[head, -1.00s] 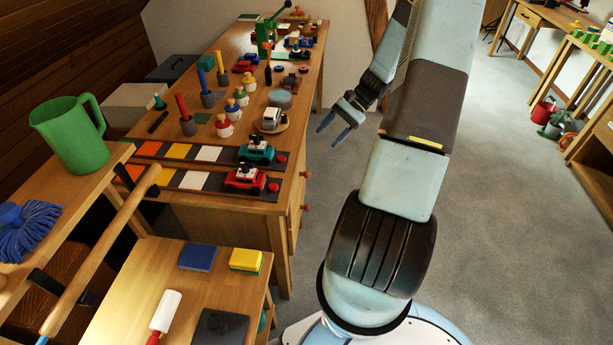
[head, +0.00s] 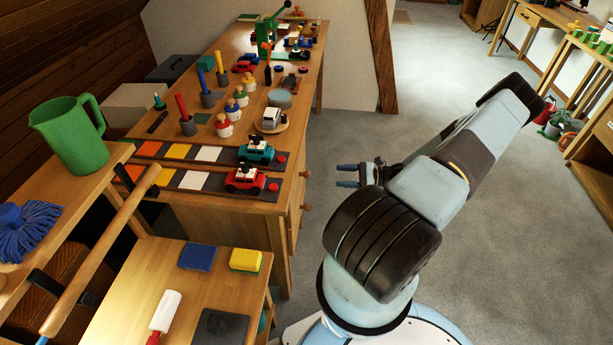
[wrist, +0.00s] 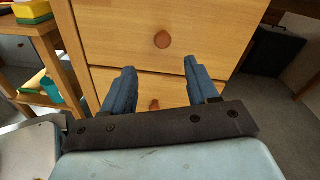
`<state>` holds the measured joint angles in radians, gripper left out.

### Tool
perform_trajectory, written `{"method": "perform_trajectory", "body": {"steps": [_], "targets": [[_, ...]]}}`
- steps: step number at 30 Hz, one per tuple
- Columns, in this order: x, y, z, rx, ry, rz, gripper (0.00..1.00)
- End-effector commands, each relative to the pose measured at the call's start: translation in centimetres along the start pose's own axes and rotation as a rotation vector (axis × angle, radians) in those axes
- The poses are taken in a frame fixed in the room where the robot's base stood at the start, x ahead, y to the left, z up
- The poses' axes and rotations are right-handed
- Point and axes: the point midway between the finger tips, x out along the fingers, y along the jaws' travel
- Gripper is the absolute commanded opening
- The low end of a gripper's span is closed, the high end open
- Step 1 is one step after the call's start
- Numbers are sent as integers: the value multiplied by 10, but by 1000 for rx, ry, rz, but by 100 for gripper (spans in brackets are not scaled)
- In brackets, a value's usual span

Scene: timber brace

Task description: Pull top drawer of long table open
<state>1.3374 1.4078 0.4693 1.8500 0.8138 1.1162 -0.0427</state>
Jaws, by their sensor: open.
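The long table (head: 225,140) stands left of my arm, with drawers on its near right side. In the wrist view the top drawer (wrist: 205,32) has a plain wooden front and a round brown knob (wrist: 162,40). A second drawer (wrist: 175,90) lies below it, its knob (wrist: 154,104) showing between my fingers. In the head view a knob (head: 307,174) sticks out from the table's side. My gripper (head: 347,176) is open and empty, right of the knobs and apart from them. In the wrist view my gripper (wrist: 158,78) points at the drawer fronts. Both drawers look shut.
Toy cars (head: 245,180), pegs and small figures cover the table top. A lower bench (head: 130,290) with a blue sponge (head: 197,257) and a yellow sponge (head: 246,260) stands in front. A wooden post (head: 381,55) stands behind.

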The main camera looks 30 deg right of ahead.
Motion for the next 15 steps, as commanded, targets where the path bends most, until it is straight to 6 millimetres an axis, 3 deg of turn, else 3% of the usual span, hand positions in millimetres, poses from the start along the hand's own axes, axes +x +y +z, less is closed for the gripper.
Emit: {"method": "perform_trajectory", "body": {"steps": [8, 15], "targets": [[2, 4, -13, 29, -31, -67, 59], [32, 2, -12, 30, -31, -66, 59]]}}
